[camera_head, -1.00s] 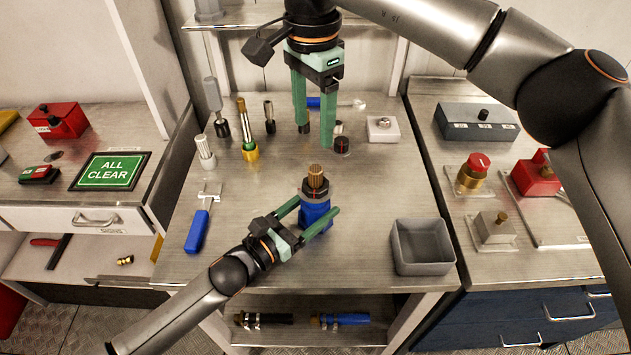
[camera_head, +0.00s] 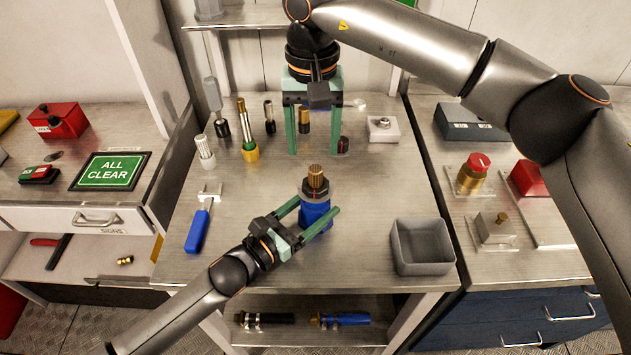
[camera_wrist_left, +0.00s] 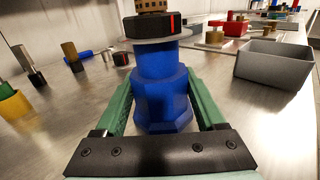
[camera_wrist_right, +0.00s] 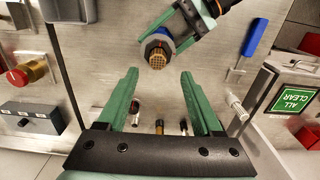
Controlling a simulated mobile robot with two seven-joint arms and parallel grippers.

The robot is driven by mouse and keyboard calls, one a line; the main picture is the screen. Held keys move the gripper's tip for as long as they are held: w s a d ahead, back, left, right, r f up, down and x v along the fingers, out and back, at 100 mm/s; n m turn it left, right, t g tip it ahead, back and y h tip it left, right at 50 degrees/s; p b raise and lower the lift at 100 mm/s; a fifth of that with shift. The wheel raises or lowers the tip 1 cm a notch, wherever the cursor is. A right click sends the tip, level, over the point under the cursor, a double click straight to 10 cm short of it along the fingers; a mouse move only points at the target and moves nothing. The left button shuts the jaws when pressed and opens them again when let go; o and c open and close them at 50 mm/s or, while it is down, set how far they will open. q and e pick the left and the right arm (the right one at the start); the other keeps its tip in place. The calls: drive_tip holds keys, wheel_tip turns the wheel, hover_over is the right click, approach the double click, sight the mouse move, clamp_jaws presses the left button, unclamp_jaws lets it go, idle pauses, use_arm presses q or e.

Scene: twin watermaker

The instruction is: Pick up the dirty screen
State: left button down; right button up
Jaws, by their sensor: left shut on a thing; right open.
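A brown ribbed cylinder, which looks like the dirty screen (camera_head: 315,173), stands upright in the top of a blue housing (camera_head: 316,214) with a black collar. The right wrist view shows its mesh-like end (camera_wrist_right: 157,57); the left wrist view shows only its lower part (camera_wrist_left: 154,6). My left gripper (camera_head: 318,210) is shut around the blue housing (camera_wrist_left: 164,95), one finger on each side, and the housing stands on the bench. My right gripper (camera_head: 313,150) is open and empty, pointing down behind the screen and apart from it.
Small upright cylinders, including a gold-topped one (camera_head: 304,120) and a dark one (camera_head: 343,145), stand near my right fingers. A yellow-based tool (camera_head: 249,150) and a blue-handled tool (camera_head: 199,228) are at left. A grey bin (camera_head: 421,247) is at front right. The bench between housing and bin is clear.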

sight(316, 169)
drive_tip(key=shift+s+d+f, duration=0.1)
drive_tip(key=shift+f, duration=1.6)
drive_tip(key=shift+d+f, duration=0.1)
drive_tip(key=shift+f, duration=1.6)
clamp_jaws()
